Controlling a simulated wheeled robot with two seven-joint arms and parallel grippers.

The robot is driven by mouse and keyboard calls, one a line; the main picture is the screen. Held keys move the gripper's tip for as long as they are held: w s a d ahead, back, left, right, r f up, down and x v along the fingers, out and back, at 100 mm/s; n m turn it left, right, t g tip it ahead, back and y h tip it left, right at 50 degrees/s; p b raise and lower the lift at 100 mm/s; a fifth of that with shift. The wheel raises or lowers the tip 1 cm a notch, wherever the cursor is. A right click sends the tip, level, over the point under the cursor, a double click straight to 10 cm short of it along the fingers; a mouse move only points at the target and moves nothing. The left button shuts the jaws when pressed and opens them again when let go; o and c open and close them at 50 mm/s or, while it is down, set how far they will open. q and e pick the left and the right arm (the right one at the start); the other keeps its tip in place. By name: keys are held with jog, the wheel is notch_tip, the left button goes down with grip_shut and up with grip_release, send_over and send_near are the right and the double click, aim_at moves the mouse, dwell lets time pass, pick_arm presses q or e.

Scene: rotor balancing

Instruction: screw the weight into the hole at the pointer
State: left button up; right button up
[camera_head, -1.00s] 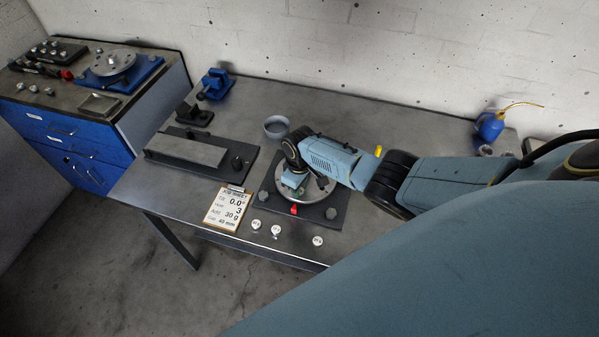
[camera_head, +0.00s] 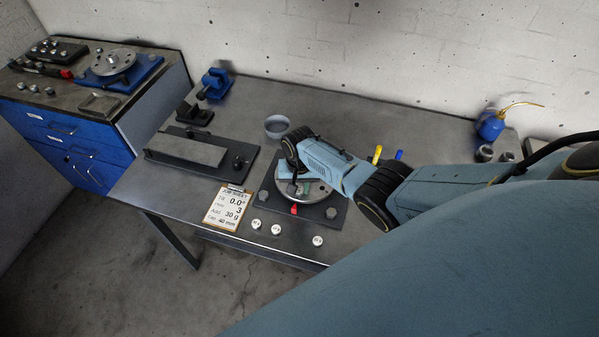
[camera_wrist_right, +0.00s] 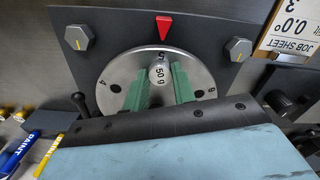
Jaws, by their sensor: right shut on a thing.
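The rotor disc (camera_head: 318,192) lies flat on a dark base plate, with a red pointer (camera_head: 294,209) at its near edge. In the right wrist view the pointer (camera_wrist_right: 164,27) points at the disc rim by the number 5. A small round silver weight (camera_wrist_right: 158,72), marked 50 g, is just inside that rim spot. My right gripper (camera_wrist_right: 160,84) is shut on it, one green finger on each side. The weight is at the disc face; I cannot tell how deep its thread sits. In the head view my right gripper (camera_head: 292,187) is over the disc's near left part. My left gripper is out of view.
Three loose weights (camera_head: 276,229) lie along the near table edge. The job sheet (camera_head: 227,208) lies left of the base plate. A grey bowl (camera_head: 277,126) stands behind. Base bolts (camera_wrist_right: 77,37) flank the disc.

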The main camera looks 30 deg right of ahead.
aim_at(299, 190)
jog(key=m, duration=0.4)
jog(key=shift+s+a+f+m, duration=0.1)
jog(key=shift+f+m, duration=0.05)
jog(key=shift+m, duration=0.15)
jog(key=o, duration=0.6)
jog(key=shift+m, duration=0.5)
jog(key=shift+c, duration=0.2)
jog(key=o, duration=0.5)
jog(key=shift+c, duration=0.9)
jog(key=shift+r, duration=0.2)
jog(key=shift+r, duration=2.95)
